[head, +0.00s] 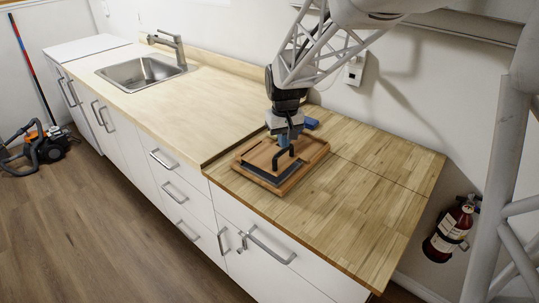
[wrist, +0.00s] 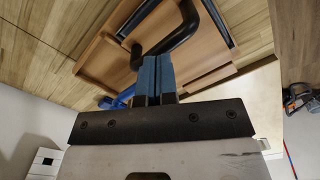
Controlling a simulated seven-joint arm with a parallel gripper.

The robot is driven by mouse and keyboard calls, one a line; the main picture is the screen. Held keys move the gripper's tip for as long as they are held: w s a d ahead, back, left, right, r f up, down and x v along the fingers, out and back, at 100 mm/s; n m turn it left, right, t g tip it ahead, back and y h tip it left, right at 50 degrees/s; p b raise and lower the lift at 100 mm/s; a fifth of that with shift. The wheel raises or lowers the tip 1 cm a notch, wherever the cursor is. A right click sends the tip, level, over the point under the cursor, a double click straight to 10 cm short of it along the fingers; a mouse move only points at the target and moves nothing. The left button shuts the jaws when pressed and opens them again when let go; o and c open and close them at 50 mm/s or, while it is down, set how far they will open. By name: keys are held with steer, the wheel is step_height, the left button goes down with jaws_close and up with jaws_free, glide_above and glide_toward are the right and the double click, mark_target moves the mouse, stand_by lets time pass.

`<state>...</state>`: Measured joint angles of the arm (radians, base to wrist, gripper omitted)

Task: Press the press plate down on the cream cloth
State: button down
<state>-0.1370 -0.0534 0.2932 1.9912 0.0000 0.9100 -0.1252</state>
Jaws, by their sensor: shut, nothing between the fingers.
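The press plate (head: 262,158) appears as a brown plate with a curved black handle (head: 284,160), lying within a wooden frame on the counter. In the wrist view the black handle (wrist: 182,35) arches just beyond my fingertips. My gripper (head: 284,142) points down over the handle. In the wrist view my gripper (wrist: 157,60) has its blue fingers together with nothing between them. They overlap the handle in the picture; I cannot tell whether they touch it. I cannot make out the cream cloth in either view.
A blue object (head: 310,123) lies behind the frame. The wooden countertop (head: 350,205) is clear to the right and front. A sink (head: 145,72) is at the far left. A wall socket (head: 354,70) is behind the counter, and a fire extinguisher (head: 451,230) stands at the right.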

steer(key=shift+f, duration=0.8)
stand_by(7.2)
